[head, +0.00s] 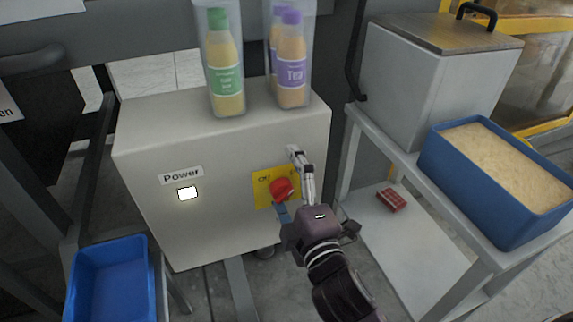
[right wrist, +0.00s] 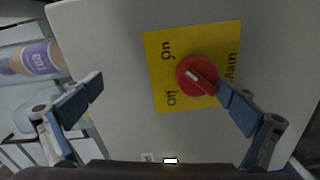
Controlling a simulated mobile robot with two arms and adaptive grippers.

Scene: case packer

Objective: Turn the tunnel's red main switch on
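The red main switch (head: 282,189) is a round knob on a yellow plate (head: 262,179) on the front of a light grey cabinet (head: 225,225). In the right wrist view the knob (right wrist: 197,76) has a white mark at its left side. The plate reads On, Off and Main; I cannot tell exactly which word the mark points to. My right gripper (head: 288,182) is in front of the plate with its fingers wide apart. One fingertip is close beside the knob; I cannot tell if it touches. The other finger is well away. My left gripper is out of view.
A Power label (head: 181,175) sits above a bright white lamp (head: 187,193). Bottles (head: 225,70) in clear holders stand on the cabinet top. A blue bin (head: 110,280) is at lower left. A shelf at right holds a blue crate (head: 470,190) and a lidded box (head: 415,85).

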